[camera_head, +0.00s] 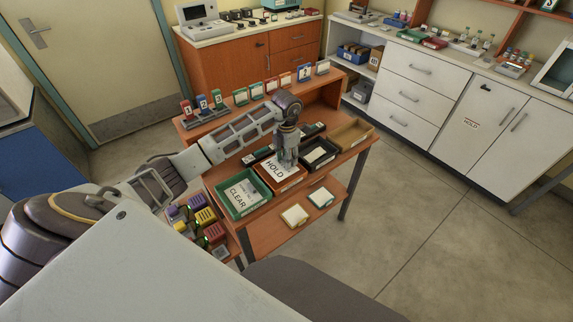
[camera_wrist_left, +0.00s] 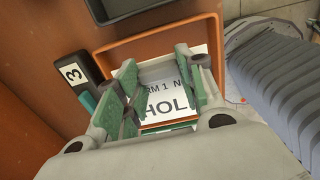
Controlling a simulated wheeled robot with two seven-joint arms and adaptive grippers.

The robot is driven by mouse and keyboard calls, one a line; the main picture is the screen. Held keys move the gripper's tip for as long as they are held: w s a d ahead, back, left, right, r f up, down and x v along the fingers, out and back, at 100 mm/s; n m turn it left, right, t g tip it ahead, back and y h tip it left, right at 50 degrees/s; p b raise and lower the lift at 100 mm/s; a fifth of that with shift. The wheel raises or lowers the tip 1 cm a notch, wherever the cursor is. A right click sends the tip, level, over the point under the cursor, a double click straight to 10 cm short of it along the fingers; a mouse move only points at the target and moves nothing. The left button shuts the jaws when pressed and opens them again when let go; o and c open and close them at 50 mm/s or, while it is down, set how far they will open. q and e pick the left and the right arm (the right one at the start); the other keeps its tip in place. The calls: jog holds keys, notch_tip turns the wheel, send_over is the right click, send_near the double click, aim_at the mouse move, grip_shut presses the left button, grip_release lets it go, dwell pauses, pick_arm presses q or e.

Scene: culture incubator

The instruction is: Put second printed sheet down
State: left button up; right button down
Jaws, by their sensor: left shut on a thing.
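A white printed sheet (camera_head: 275,168) reading HOLD is at the orange tray (camera_head: 291,186) on the wooden table. In the left wrist view the same sheet (camera_wrist_left: 175,101) shows between my fingers, with the orange tray's rim (camera_wrist_left: 150,36) around it. My left gripper (camera_head: 287,161) points down over this tray, shut on the sheet. Whether the sheet touches the tray floor cannot be told. Another printed sheet (camera_head: 243,196), reading CLEAR, lies in the green tray (camera_head: 234,214) to the left. My right gripper is not in view.
A black tray (camera_head: 319,153) and a brown tray (camera_head: 352,134) stand to the right. Two framed cards (camera_head: 295,214) (camera_head: 321,197) lie on the lower front shelf. Numbered stands and framed cards (camera_head: 241,97) line the table's back. Floor to the right is clear.

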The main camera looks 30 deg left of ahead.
pick_arm(q)
jog(key=shift+f, duration=0.1)
jog(key=shift+f, duration=1.75)
jog(key=shift+f, duration=0.1)
jog(key=o, duration=0.8)
jog(key=shift+o, duration=0.2)
notch_tip(320, 180, up, 12)
jog(key=shift+r, duration=0.15)
